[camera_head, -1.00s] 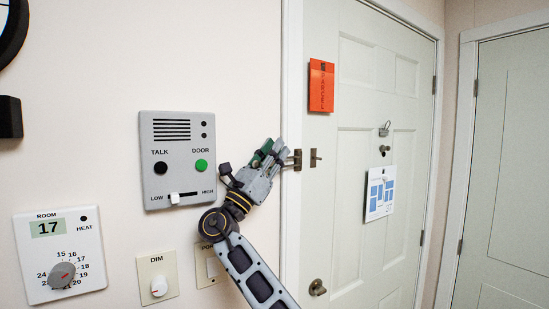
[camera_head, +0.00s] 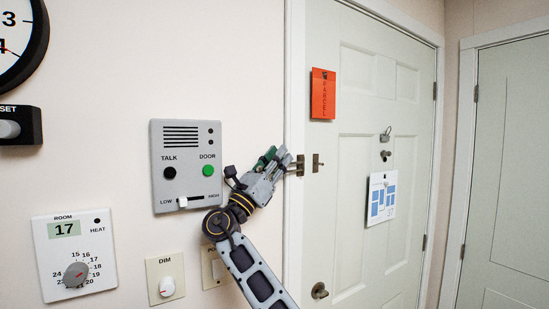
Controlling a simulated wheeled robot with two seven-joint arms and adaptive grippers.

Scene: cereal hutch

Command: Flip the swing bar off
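The swing bar (camera_head: 297,165) is a small dark metal fitting on the white door frame, at the door's left edge. Its counterpart plate (camera_head: 318,162) sits on the door just to the right, with a narrow gap visible between the two. The door (camera_head: 345,200) looks shut. My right gripper (camera_head: 282,158) is just left of the swing bar, its green-padded fingertips pointing at it. The fingertips overlap the bar's left side in the picture; I cannot tell whether they touch or how far they are open. My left gripper is not in view.
Left of my arm are an intercom panel (camera_head: 185,140), a thermostat (camera_head: 75,250), a dimmer (camera_head: 165,280) and a partly covered switch plate (camera_head: 212,268). The door carries an orange card (camera_head: 323,94), a hanging calendar (camera_head: 381,198), a small hook (camera_head: 386,133) and a knob (camera_head: 319,291).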

